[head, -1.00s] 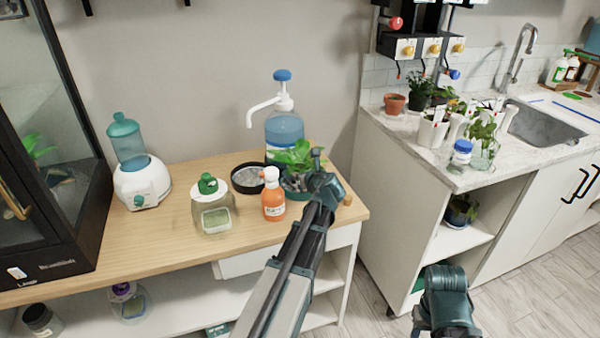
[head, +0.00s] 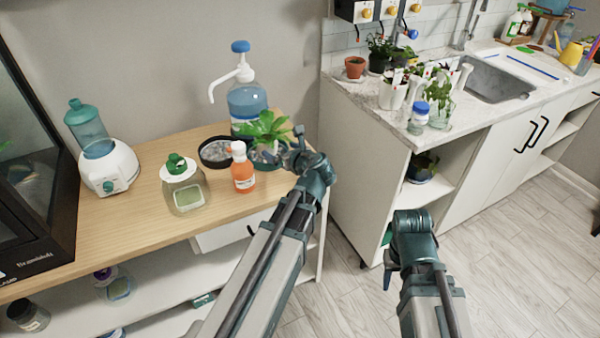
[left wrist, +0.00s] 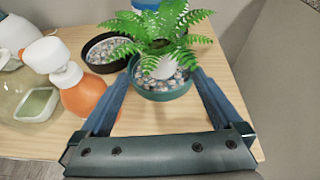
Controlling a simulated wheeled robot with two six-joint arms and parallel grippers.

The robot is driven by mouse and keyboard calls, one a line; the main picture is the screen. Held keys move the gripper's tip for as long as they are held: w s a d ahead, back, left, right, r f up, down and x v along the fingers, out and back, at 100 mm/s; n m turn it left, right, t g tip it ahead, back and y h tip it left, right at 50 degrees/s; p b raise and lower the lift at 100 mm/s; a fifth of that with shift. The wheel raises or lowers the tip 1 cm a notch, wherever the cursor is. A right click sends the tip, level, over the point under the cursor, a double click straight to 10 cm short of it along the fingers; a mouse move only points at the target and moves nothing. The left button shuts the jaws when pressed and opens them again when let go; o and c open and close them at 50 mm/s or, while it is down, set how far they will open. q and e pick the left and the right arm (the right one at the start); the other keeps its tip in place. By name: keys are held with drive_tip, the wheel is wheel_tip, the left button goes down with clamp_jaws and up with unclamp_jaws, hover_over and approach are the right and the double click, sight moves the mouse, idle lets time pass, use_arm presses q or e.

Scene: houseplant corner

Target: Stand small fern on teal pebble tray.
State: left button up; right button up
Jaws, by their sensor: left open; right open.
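The small fern (left wrist: 165,22) has green fronds and a pale pot, partly hidden by its leaves. In the left wrist view it stands on the pebbles of the teal pebble tray (left wrist: 160,95), looking upright. In the head view the fern (head: 265,128) and the tray (head: 265,163) are at the right end of the wooden bench. My left gripper (head: 297,143) is open just beside the fern; in the left wrist view its fingers (left wrist: 163,75) reach to either side of the teal tray's near part, holding nothing. My right gripper (head: 388,272) is open and low, away from the bench.
A black pebble tray (head: 215,150) adjoins on the left. An orange bottle (head: 242,176), a green-capped jar (head: 184,186) and a blue pump jug (head: 247,103) stand close by. A marble counter (head: 350,92) with pots is at right.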

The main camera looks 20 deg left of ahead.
use_arm(q)
drive_tip(key=s+d+f+n, duration=0.1)
drive_tip(key=d+n, duration=0.1)
drive_tip(key=s+d+f+n+g+h, duration=0.1)
drive_tip(key=d+f+n, duration=0.1)
drive_tip(key=s+d+f+n+h, duration=0.1)
drive_tip(key=d+n, duration=0.1)
drive_tip(key=shift+s+d+f+g, duration=0.15)
drive_tip(key=shift+d+f+g, duration=0.05)
drive_tip(key=shift+f+g, duration=0.2)
drive_tip(key=s+d+f+n+g+h, duration=0.3)
drive_tip(key=s+d+n, duration=0.5)
drive_tip(key=d, duration=0.3)
drive_tip(key=s+d+f+n+g+h, duration=0.3)
drive_tip(key=s+d+f+n+h, duration=0.1)
drive_tip(key=s+d+n, duration=0.3)
drive_tip(key=s+d+f, duration=0.1)
drive_tip(key=s+d, duration=0.1)
drive_tip(key=d, duration=0.2)
drive_tip(key=shift+s+f+n+g+h, duration=0.15)
drive_tip(key=shift+f+n+g+h, duration=0.15)
drive_tip(key=shift+f+n+g, duration=0.1)
drive_tip(key=shift+r, duration=0.1)
wheel_tip(320, 180, up, 14)
drive_tip(key=p, duration=1.4)
